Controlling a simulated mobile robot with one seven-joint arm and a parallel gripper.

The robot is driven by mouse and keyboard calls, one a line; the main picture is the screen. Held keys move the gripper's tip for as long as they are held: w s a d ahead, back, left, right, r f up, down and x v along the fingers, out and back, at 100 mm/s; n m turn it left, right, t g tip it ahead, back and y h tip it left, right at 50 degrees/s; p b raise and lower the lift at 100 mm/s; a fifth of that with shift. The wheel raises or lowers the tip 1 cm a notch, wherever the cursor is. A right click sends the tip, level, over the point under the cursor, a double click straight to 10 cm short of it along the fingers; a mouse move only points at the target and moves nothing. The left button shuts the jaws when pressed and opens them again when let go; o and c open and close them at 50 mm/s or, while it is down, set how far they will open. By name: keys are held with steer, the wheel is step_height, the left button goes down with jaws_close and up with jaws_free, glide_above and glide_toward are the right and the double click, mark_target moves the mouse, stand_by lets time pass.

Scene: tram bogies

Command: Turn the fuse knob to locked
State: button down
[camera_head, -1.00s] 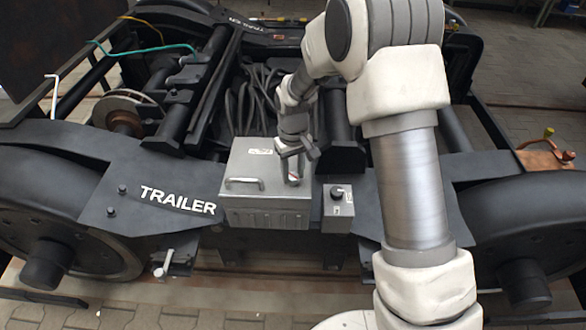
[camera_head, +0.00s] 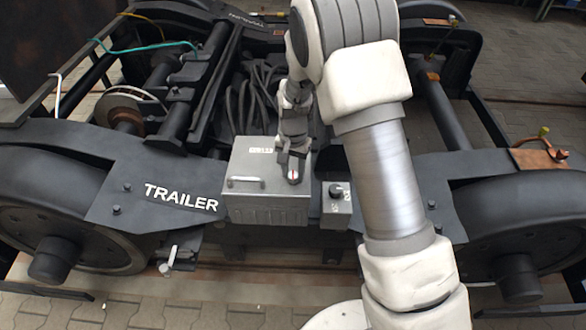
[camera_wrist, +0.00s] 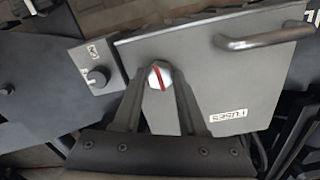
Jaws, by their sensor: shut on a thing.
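The fuse knob is a light round knob with a red line (camera_wrist: 158,76) on the lid of the grey fuse box (camera_wrist: 200,70); the lid carries a "FUSES" label (camera_wrist: 229,116). In the head view the same knob (camera_head: 294,175) shows at the lid's right side. My gripper (camera_wrist: 158,85) is shut on the knob, one finger on each side of it. In the wrist view the red line stands near upright, tilted slightly. In the head view my gripper (camera_head: 293,165) reaches down to the lid from behind.
A small grey box with a black knob (camera_wrist: 96,78) is beside the fuse box; it also shows in the head view (camera_head: 336,205). The fuse box has a bar handle (camera_head: 245,182). Dark cables (camera_head: 262,100) lie behind. The bogie frame marked "TRAILER" (camera_head: 181,197) surrounds the box.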

mark_target(293, 174)
steer(key=shift+m, duration=0.4)
steer(key=shift+c, duration=2.3)
jaws_free()
step_height(293, 174, up, 17)
steer(key=p, duration=0.4)
steer(key=shift+r, duration=0.2)
